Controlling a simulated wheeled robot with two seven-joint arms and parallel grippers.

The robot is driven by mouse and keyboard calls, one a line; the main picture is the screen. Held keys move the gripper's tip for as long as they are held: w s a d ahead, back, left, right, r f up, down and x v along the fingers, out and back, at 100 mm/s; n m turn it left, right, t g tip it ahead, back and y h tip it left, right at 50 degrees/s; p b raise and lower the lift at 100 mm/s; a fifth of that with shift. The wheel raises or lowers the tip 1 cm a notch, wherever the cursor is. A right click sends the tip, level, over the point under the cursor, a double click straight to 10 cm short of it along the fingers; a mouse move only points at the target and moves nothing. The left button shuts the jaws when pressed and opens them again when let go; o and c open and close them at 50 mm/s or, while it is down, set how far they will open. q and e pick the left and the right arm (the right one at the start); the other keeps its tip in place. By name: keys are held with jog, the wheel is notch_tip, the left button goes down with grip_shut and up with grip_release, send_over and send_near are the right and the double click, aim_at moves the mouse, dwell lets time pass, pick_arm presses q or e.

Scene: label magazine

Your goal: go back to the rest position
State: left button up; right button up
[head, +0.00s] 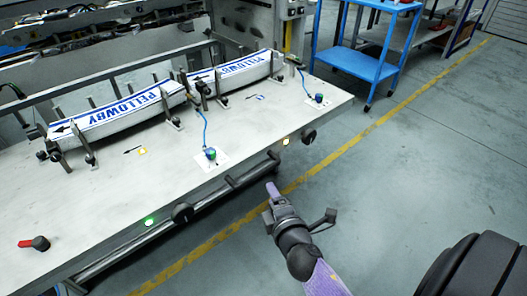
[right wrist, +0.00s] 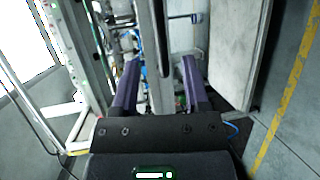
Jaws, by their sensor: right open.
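My right gripper (head: 273,190) is in front of the machine table's front edge, over the floor. In the right wrist view its two purple fingers (right wrist: 161,75) stand apart with nothing held between them. The metal machine table (head: 110,180) carries two stacks of labels marked PELLOWBY, a left stack (head: 120,108) and a right stack (head: 235,70), each lying in its holder. The gripper is apart from the table and from both stacks. My left gripper does not show in either view.
Two blue-green buttons with cables, the left one (head: 210,153) and the right one (head: 319,98), sit on the table. Dark knobs (head: 182,213) and a red-handled lever (head: 36,243) are along the front. A blue cart (head: 358,62) stands behind.

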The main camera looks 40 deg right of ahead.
jog(key=s+a+f+m+g+y+p, duration=0.1)
jog(key=s+a+f+m+g+y, duration=0.2)
jog(key=s+f, duration=0.45)
jog(key=s+a+f+m+g+p, duration=0.15)
jog(key=s+f+g, duration=0.3)
jog(key=f, duration=0.65)
jog(key=s+f+m+g, duration=0.4)
jog(key=s, duration=0.9)
jog(key=s+f+m+g+y+p, duration=0.1)
jog(key=s+f+m+g, duration=0.3)
jog(key=s, duration=1)
jog(key=shift+s, duration=0.25)
jog(key=shift+w, duration=0.1)
